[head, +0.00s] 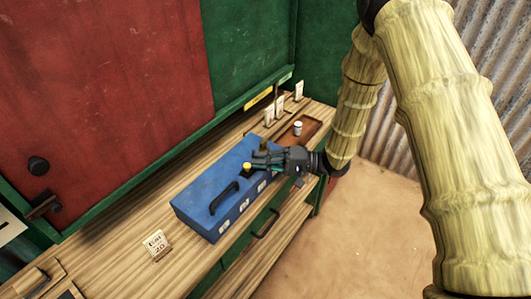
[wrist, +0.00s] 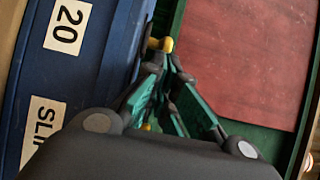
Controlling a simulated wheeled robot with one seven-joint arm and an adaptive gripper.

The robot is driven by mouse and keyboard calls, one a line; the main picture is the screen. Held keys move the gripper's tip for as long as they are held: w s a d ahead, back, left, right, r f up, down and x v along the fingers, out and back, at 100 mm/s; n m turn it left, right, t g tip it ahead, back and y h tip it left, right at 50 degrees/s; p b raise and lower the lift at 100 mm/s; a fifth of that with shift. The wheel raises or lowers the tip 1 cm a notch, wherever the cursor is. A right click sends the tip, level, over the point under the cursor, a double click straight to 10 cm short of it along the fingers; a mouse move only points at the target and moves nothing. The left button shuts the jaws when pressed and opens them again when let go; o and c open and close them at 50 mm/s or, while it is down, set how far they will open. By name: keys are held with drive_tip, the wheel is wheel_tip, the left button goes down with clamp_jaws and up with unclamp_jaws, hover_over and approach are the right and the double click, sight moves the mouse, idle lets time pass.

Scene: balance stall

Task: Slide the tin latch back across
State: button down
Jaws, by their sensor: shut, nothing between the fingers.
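A blue tin box (head: 213,205) with a dark handle (head: 223,198) on its lid stands on the wooden counter. A small yellow knob (head: 247,167), which looks like the latch's, sits at the lid's right part. My gripper (head: 257,160) is shut and empty at that end of the tin, its fingertips close to the knob. In the wrist view my gripper (wrist: 172,68) points past the blue tin (wrist: 100,75), and the yellow knob (wrist: 160,44) shows just beyond its fingertips. I cannot tell whether they touch. The rest of the latch is hidden by the fingers.
A brown tray (head: 304,138) with a small white cup-like item (head: 297,128) lies to the right. More cards (head: 280,105) stand behind. A red panel (head: 110,90) rises at the back.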

drive_tip(key=shift+w, duration=0.1)
drive_tip(key=w+d, duration=0.1)
drive_tip(key=d, duration=0.1)
drive_tip(key=w+d, duration=0.1)
drive_tip(key=shift+w+d+f+p, duration=0.1)
drive_tip(key=shift+w+d+p, duration=0.2)
drive_tip(key=shift+w+d, duration=0.05)
drive_tip(key=d+b, duration=0.3)
drive_tip(key=d, duration=0.6)
drive_tip(key=shift+s+d, duration=0.15)
drive_tip(key=shift+s, duration=0.3)
drive_tip(key=shift+f, duration=0.1)
